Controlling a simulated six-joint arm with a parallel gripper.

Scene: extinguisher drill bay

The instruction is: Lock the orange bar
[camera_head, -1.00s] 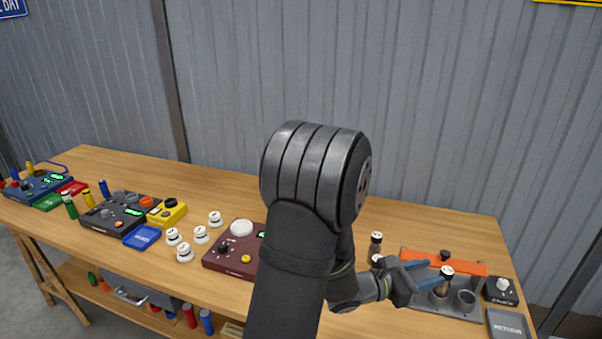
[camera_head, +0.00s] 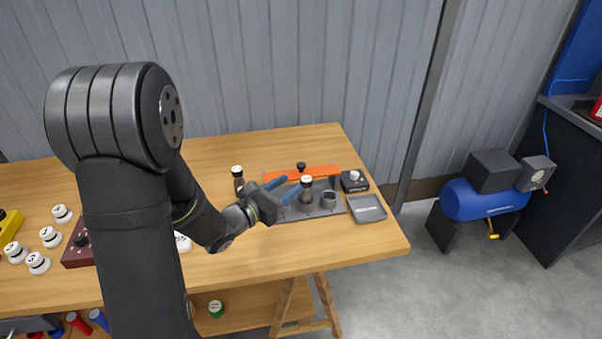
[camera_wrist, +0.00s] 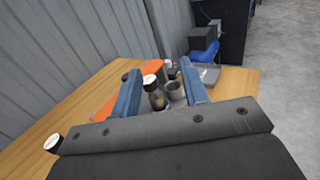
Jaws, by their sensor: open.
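The orange bar (camera_head: 316,172) lies along the back of a grey rack (camera_head: 290,214) near the table's right end; a black knob (camera_head: 301,166) stands at the bar. It also shows in the wrist view (camera_wrist: 117,78), partly hidden by the left finger. A dark bottle with a white cap (camera_head: 306,190) stands in the rack, with an empty grey cup (camera_head: 328,199) to its right. My gripper (camera_head: 278,190) has blue fingers, spread open. In the wrist view the capped bottle (camera_wrist: 155,93) shows between the fingertips; I cannot tell whether either finger touches it.
A second capped bottle (camera_head: 238,178) stands left of the rack. A small black box with a knob (camera_head: 354,181) and a grey tray (camera_head: 366,208) sit to the right. White knobbed pieces and a maroon box lie left. The table's front right is clear.

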